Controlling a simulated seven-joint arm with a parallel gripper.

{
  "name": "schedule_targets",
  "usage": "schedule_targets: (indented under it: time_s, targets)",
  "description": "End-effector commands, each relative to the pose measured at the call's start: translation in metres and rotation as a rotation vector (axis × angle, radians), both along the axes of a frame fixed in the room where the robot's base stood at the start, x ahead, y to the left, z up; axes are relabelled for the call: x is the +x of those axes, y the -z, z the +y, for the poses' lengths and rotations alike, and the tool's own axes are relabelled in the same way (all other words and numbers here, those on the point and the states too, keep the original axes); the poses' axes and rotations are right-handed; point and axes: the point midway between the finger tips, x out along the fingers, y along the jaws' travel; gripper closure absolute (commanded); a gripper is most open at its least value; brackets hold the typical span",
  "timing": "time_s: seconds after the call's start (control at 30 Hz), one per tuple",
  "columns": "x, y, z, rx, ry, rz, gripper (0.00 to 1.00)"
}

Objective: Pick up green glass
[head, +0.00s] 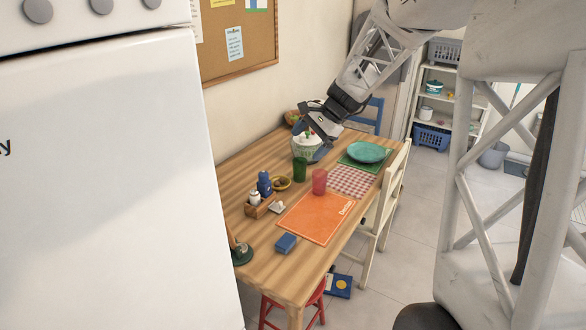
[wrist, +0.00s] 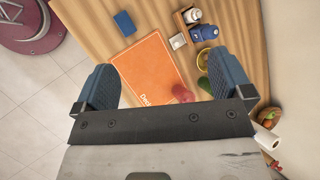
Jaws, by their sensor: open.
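The green glass (head: 299,169) stands upright on the wooden table, just left of and behind a red glass (head: 319,182). In the wrist view the green glass (wrist: 203,84) shows only in part, near the right finger, with my gripper's body covering the rest. The red glass (wrist: 183,93) is next to it and also partly covered.
An orange placemat (head: 317,217) lies in front of the glasses, with a blue box (head: 285,243) near it. A wooden caddy (head: 259,208), blue bottle (head: 264,184) and yellow bowl (head: 281,183) are to the left. A teal plate (head: 367,152) lies at right. A chair (head: 385,205) stands alongside.

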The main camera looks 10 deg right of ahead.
Motion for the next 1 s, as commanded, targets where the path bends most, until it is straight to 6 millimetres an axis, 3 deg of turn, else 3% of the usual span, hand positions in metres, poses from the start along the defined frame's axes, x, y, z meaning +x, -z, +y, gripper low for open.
schedule_targets:
  time_s: [0.4, 1.0]
  targets:
    - [0.089, 0.042, -0.03, 0.159, 0.178, 0.1, 0.02]
    - [0.203, 0.122, -0.086, 0.396, 0.42, 0.24, 0.02]
